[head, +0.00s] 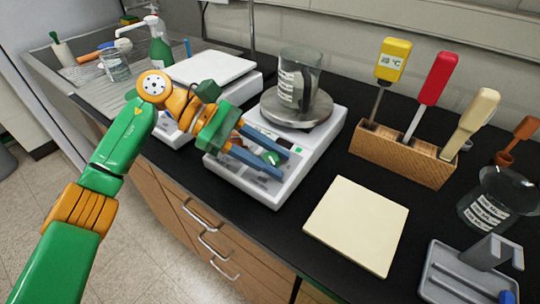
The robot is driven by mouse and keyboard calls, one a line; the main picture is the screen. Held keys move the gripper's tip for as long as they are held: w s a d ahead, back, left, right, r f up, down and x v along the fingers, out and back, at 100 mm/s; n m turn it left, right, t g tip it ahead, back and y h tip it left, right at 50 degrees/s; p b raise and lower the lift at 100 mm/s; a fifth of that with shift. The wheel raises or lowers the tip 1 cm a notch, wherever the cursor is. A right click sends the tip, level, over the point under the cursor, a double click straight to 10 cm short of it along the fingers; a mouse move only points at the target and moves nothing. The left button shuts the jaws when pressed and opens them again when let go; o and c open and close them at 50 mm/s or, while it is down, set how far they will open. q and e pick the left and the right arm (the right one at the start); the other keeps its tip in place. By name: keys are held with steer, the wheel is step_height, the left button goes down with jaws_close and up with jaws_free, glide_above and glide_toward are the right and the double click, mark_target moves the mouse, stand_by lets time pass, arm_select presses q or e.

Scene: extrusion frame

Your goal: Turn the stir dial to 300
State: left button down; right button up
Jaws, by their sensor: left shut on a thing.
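The white hot-plate stirrer (322,150) stands on the black bench, with its front panel facing the bench edge. A glass beaker (298,82) sits on its round grey plate (296,107). The stir dial (270,158), a small knob with some green showing, is on the front panel between my blue fingers. My left gripper (277,161) reaches in from the left and is shut on the dial. The fingers partly hide the panel, and the dial's marks and setting are too small to read. My right gripper is not in view.
A second white device (214,68) stands close behind my left wrist. A wooden rack (400,155) with several coloured-handled tools is to the right. A pale square board (356,224), a dark-topped beaker (490,207) and a grey stand (462,272) fill the right front.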

mark_target(267, 157)
arm_select(q)
steer(key=shift+s+f, duration=0.1)
steer(key=shift+f, duration=0.1)
steer(key=c, duration=0.8)
jaws_free()
steer(key=shift+o, duration=1.3)
steer(key=shift+d, duration=0.1)
steer(key=shift+r, duration=0.1)
steer(key=v, duration=0.7)
steer(key=shift+b, duration=0.35)
